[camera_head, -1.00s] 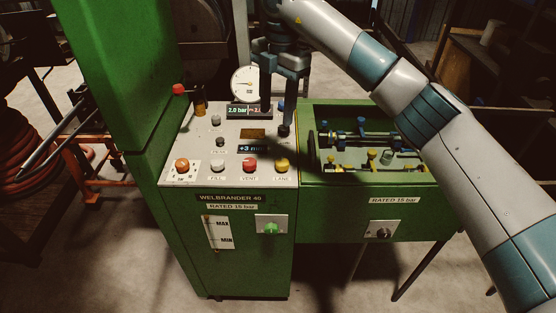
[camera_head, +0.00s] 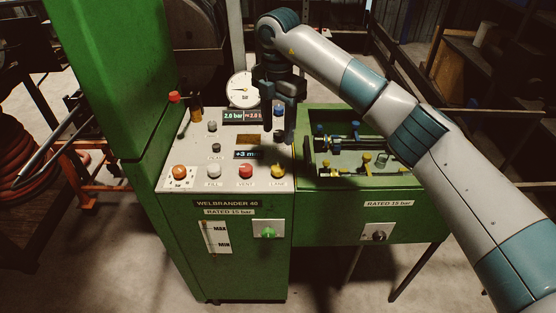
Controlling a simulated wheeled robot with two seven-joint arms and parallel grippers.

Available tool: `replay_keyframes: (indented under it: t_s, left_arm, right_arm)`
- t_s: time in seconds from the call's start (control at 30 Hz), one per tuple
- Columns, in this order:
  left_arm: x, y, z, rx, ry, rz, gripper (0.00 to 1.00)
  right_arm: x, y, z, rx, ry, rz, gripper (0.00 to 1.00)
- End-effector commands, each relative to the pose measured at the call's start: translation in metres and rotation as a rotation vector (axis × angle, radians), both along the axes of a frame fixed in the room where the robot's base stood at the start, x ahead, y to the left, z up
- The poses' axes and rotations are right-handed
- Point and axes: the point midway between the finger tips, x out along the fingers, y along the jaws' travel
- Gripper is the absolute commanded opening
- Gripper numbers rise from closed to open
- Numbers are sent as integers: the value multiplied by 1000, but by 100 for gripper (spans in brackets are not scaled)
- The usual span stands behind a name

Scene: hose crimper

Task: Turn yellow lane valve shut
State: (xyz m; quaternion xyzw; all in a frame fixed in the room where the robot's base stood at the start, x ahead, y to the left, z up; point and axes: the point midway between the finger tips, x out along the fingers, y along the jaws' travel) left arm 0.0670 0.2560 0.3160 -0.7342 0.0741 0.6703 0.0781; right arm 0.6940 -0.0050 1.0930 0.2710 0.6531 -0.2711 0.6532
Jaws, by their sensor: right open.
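The yellow lane (camera_head: 340,171) runs along the front of the green tray, with small yellow fittings on it. A yellow fitting (camera_head: 367,159) stands up there; I cannot tell which yellow part is the valve handle. A yellow knob (camera_head: 278,171) marked LANE sits at the right end of the control panel's front row. My right gripper (camera_head: 279,138) is open, pointing down over the panel's right rear, behind the yellow knob and left of the tray. A blue knob (camera_head: 279,109) shows between its fingers; I cannot tell whether they touch it. My left gripper is out of view.
The blue lane (camera_head: 338,142) lies behind the yellow one in the tray (camera_head: 352,182). The panel also carries an orange knob (camera_head: 179,173), a red knob (camera_head: 246,170) and a round gauge (camera_head: 243,89). A tall green cabinet (camera_head: 115,80) stands at left.

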Motion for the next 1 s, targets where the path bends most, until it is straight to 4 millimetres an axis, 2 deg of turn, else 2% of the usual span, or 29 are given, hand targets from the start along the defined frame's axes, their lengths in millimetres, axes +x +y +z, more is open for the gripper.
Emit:
replay_keyframes:
  t_s: [0.03,0.4,0.6,0.8,1.0]
  left_arm:
    - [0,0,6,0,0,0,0]
    - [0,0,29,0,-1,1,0]
    - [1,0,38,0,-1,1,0]
    - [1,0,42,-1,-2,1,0]
    - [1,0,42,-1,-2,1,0]
  right_arm:
    - [-1,0,-8,0,4,1,48]
    - [-1,0,-74,-1,5,0,48]
    - [-1,0,-105,0,3,0,48]
    - [-1,0,-121,-1,1,2,48]
    - [0,0,-125,0,0,2,48]
